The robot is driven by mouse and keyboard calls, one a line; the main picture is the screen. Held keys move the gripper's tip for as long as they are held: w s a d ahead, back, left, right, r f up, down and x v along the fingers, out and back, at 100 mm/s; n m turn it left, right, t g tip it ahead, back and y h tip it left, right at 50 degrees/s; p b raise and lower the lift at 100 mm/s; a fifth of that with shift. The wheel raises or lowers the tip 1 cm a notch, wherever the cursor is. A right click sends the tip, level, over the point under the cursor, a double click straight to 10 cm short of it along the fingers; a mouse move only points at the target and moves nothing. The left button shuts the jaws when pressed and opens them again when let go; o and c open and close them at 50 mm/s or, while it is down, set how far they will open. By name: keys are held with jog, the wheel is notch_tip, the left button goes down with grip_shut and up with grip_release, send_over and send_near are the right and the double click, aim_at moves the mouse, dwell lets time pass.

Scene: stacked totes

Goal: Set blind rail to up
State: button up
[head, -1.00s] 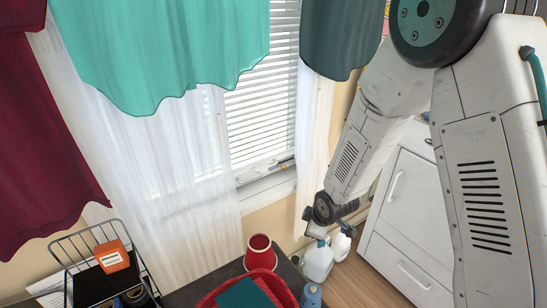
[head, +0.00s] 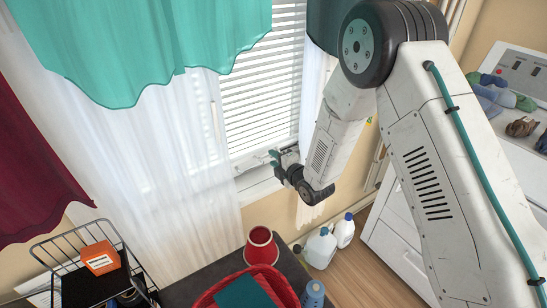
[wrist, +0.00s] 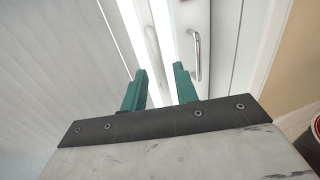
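The white slatted blind (head: 262,85) hangs in the window, and its bottom rail (head: 246,163) shows low in the head view, just above the sill. My gripper (head: 274,156) is at the right part of this rail, partly covering it. In the wrist view my gripper (wrist: 160,70) has its two teal fingers apart with nothing between them. A metal bar handle (wrist: 196,55) on a white panel lies just beyond the right finger. Whether a finger touches the rail cannot be told.
Sheer white curtains (head: 170,150) hang left of the blind, under a teal valance (head: 150,45). A dark table below bears a red cup (head: 261,247), a red basket (head: 206,300) and a wire rack (head: 60,240). Bottles (head: 320,247) stand near a white cabinet (head: 400,225).

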jog(key=shift+x, duration=1.25)
